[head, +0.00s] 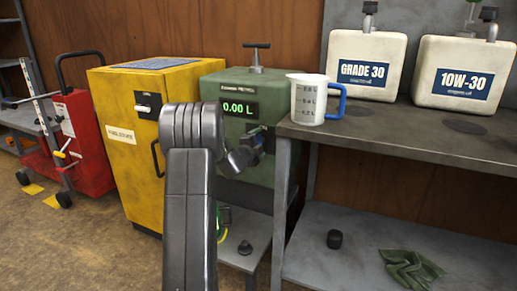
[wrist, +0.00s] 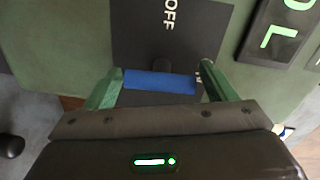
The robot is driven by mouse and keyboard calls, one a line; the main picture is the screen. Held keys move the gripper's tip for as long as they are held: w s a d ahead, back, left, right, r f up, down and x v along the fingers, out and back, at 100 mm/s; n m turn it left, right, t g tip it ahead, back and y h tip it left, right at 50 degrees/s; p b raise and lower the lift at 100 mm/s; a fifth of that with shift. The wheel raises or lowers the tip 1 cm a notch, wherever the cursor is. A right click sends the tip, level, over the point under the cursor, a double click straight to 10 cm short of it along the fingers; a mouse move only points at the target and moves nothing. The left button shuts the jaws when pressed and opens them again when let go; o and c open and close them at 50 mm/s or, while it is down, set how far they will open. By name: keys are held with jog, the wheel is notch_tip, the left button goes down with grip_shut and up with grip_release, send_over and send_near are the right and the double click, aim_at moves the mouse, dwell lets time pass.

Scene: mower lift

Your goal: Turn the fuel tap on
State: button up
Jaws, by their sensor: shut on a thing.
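The fuel tap's blue lever (wrist: 160,83) lies crosswise between my gripper's two green fingers in the wrist view. My gripper (wrist: 162,72) is shut on the lever at its two ends. A dark plate (wrist: 140,35) behind it carries the word OFF above the lever. A second white label by the right finger is mostly hidden. In the head view, my gripper (head: 262,142) is at the front of the green fuel cabinet (head: 228,158), below its display (head: 240,108), which reads 0.00 L. My arm hides part of the cabinet, and the tap is hard to make out there.
A yellow cabinet (head: 125,170) stands left of the fuel cabinet.

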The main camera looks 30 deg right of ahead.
jog(key=shift+m, duration=0.4)
jog(key=o, duration=1)
jog(key=shift+c, duration=0.2)
jog(key=f+p+v, duration=0.1)
jog(key=v, duration=1.2)
jog(key=shift+s+a+r+p, duration=0.2)
jog(key=shift+s+r+p, duration=0.2)
jog(key=shift+r, duration=0.05)
